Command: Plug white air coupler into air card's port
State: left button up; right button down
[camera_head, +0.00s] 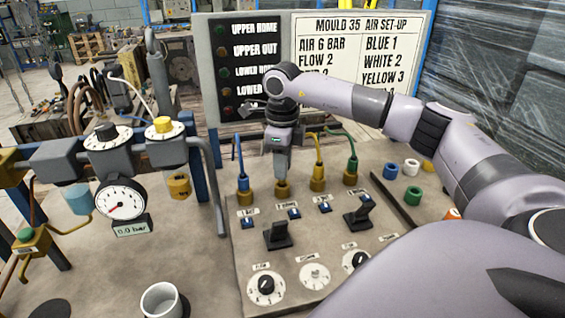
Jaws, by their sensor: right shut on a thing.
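My right gripper (282,168) points straight down over the second brass port (283,189) in the row, its fingertips just above or at the port's mouth. It is shut on the white air coupler, which the fingers mostly hide; I cannot tell whether the coupler is seated. The air card (350,55) behind reads "AIR 6 BAR, FLOW 2, BLUE 1, WHITE 2, YELLOW 3". A blue coupler (243,182) stands in the first port, a yellow one (318,170) in the third and a green one (351,165) in the fourth. My left gripper is out of view.
Loose coloured rings (412,196) lie on the right of the bench. Black levers (278,235) and dials (266,287) stand in front of the ports. A gauge (122,203) reading 0.0 bar, pipework and a white cup (160,300) are at left. An indicator panel (238,70) stands behind.

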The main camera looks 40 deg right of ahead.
jog(key=shift+f+b, duration=0.4)
jog(key=shift+f, duration=0.75)
dwell(1.4)
jog(key=shift+c, duration=2.2)
grip_release()
jog(key=shift+r, duration=0.2)
jog(key=shift+r+p, duration=2.3)
jog(key=shift+r, duration=1.35)
jog(key=shift+f, duration=0.1)
